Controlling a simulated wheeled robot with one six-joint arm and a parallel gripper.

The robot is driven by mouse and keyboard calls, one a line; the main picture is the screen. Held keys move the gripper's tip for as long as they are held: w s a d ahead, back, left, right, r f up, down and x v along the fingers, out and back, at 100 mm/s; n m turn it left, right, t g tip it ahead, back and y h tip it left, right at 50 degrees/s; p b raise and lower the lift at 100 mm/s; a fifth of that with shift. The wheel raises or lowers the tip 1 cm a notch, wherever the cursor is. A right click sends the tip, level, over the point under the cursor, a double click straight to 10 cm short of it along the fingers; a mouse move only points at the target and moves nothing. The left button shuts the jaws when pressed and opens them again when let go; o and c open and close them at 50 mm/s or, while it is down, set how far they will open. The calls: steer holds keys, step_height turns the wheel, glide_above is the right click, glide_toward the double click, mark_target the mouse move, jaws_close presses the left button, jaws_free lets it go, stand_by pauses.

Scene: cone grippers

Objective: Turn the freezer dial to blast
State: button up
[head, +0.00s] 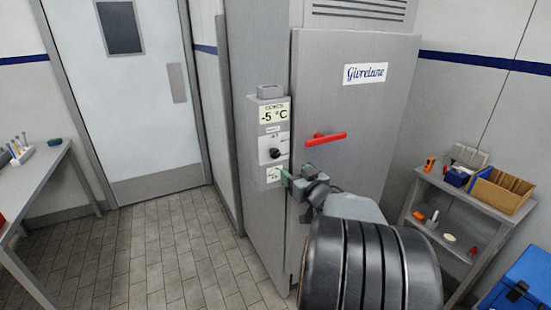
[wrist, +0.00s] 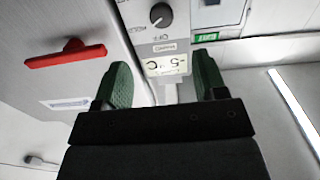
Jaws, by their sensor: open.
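The freezer dial (head: 274,153) is a black round knob on the grey control panel (head: 258,171) at the freezer's left side. In the wrist view the dial (wrist: 161,14) is at the top edge, its pale mark pointing down and left near an upside-down "OFF" label. My gripper (head: 297,175) is just below and to the right of the dial in the head view, apart from it. In the wrist view my gripper's green fingers (wrist: 163,85) stand wide apart with nothing between them but the display behind. The display (head: 274,113) reads -5 °C. The dial's other labels are too small to read.
The freezer door (head: 350,105) has a red handle (head: 326,138) right of the panel, close above my gripper. A side table (head: 38,175) stands left, and a shelf (head: 470,195) with boxes and tools stands right. The floor (head: 160,250) at left is clear.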

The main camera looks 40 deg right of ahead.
mark_target(276, 155)
steer(key=w, duration=0.4)
steer(key=w+d+p, duration=0.1)
steer(key=w, duration=0.4)
steer(key=w+d, duration=0.1)
steer(key=w, duration=0.3)
steer(key=shift+w+p, duration=0.2)
steer(key=shift+p, duration=0.15)
steer(key=c, duration=0.9)
